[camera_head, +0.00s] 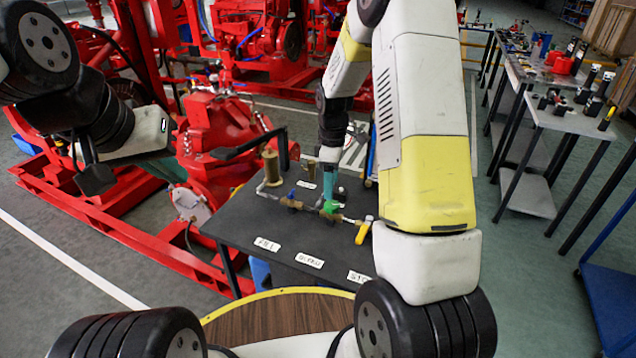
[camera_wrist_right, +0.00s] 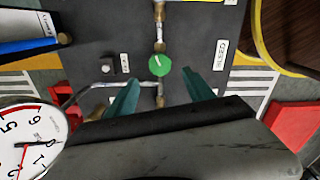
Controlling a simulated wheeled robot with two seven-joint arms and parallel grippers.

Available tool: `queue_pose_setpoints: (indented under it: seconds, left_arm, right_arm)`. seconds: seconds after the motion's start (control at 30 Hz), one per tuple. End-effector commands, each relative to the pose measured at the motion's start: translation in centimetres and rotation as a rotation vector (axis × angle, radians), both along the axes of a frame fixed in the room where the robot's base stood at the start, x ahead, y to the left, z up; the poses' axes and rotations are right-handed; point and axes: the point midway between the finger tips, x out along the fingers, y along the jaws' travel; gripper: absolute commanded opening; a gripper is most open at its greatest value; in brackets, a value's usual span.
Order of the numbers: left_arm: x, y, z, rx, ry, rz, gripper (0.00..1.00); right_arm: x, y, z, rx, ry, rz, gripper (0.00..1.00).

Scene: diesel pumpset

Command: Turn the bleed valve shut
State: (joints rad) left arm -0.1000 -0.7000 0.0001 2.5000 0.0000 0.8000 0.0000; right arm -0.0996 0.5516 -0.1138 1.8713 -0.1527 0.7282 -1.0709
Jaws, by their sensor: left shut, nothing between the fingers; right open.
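The bleed valve's green round knob (camera_head: 331,207) sits on a brass pipe line on the black table (camera_head: 235,215). In the right wrist view the green knob (camera_wrist_right: 159,65) has a pale mark on its face, and a label reading BLEED (camera_wrist_right: 220,55) lies to its right. My right gripper (camera_wrist_right: 160,80) is open, with one teal finger on each side of the knob's near edge; I cannot tell whether they touch it. In the head view my right gripper (camera_head: 329,186) is above the knob. My left gripper (camera_head: 172,169) is shut and empty, left of the table.
A yellow lever (camera_head: 363,232) and a blue-handled valve (camera_head: 292,197) flank the knob on the pipe line. A dial gauge (camera_wrist_right: 30,140) shows in the wrist view. Red machinery (camera_head: 215,130) stands beyond my left gripper.

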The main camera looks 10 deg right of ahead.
Motion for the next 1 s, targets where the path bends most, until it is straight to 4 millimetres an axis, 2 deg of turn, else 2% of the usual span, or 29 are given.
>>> queue_pose_setpoints:
  seconds: [0.2,0.4,0.77,0.87,1.0]
  left_arm:
    - [0.0,0.0,0.0,0.000,0.000,0.000,0.00]
    - [0.0,0.0,0.0,0.000,0.000,0.000,0.00]
    - [0.0,0.0,0.0,0.000,0.000,0.000,0.00]
    - [0.0,0.0,0.0,0.000,0.000,0.000,0.00]
    - [0.0,0.0,0.0,0.000,0.000,0.000,0.00]
  right_arm:
    - [-0.1,0.1,-3.6,0.000,0.003,-0.001,0.62]
    - [-0.1,0.0,-6.1,0.001,0.002,-0.002,0.62]
    - [-0.1,0.0,-6.8,0.001,0.000,-0.003,0.62]
    - [-0.1,0.0,-6.8,0.001,0.000,-0.003,0.46]
    - [-0.1,0.0,-6.8,0.001,0.000,-0.003,0.19]
